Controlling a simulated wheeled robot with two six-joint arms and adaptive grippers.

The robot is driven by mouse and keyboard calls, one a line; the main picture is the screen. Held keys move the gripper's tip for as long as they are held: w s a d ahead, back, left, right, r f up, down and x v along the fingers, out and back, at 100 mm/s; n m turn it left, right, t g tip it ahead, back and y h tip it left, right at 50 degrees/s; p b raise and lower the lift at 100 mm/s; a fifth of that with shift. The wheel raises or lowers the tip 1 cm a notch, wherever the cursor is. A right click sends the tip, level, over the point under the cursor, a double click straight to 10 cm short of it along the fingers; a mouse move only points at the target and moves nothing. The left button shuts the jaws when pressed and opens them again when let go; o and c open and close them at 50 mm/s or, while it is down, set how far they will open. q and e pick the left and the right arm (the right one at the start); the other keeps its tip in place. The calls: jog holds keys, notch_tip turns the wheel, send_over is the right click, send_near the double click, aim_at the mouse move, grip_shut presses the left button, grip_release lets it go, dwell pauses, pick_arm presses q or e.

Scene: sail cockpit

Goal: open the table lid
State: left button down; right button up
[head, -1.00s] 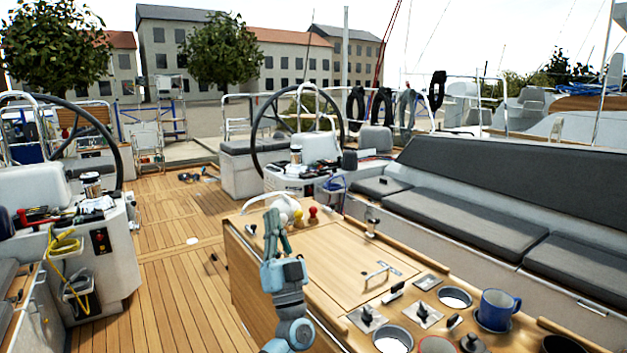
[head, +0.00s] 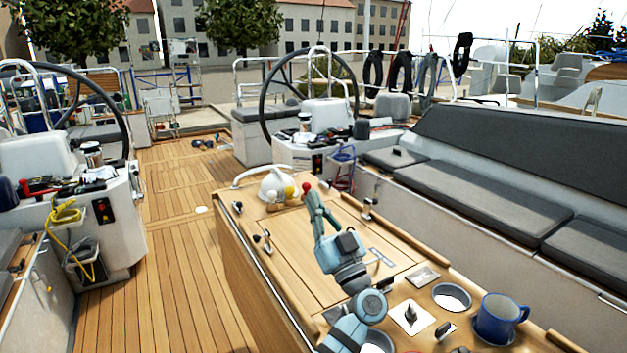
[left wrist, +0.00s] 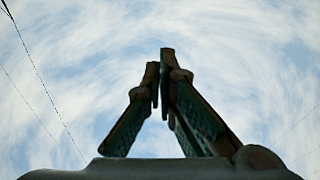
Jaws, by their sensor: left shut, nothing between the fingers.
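The table lid (head: 285,238) is a flat wooden panel in the table top, lying closed and level with it in the head view. My left gripper (head: 313,200) shows in front of the lid's right part, with its fingers pointing up and away. It also shows in the left wrist view (left wrist: 162,72), where its fingertips meet against open sky with nothing between them. It is shut and apart from the lid. My forearm and gripper hide part of the lid and its metal handle. My right gripper is not in view.
A white dome (head: 276,186) and a red knob (head: 306,187) stand at the table's far end. A blue mug (head: 499,314) stands near the front right, close to an empty cup hole (head: 452,297). A grey-cushioned bench (head: 480,190) runs along the right.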

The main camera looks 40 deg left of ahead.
pick_arm(q)
jog(key=s+x, duration=0.1)
jog(key=x, duration=1.1)
jog(key=shift+a+r+p, duration=0.25)
jog(key=shift+r+p, duration=0.1)
jog(key=shift+r, duration=0.15)
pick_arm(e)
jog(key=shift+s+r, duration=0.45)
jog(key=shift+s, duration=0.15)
pick_arm(q)
jog(key=shift+w, duration=0.1)
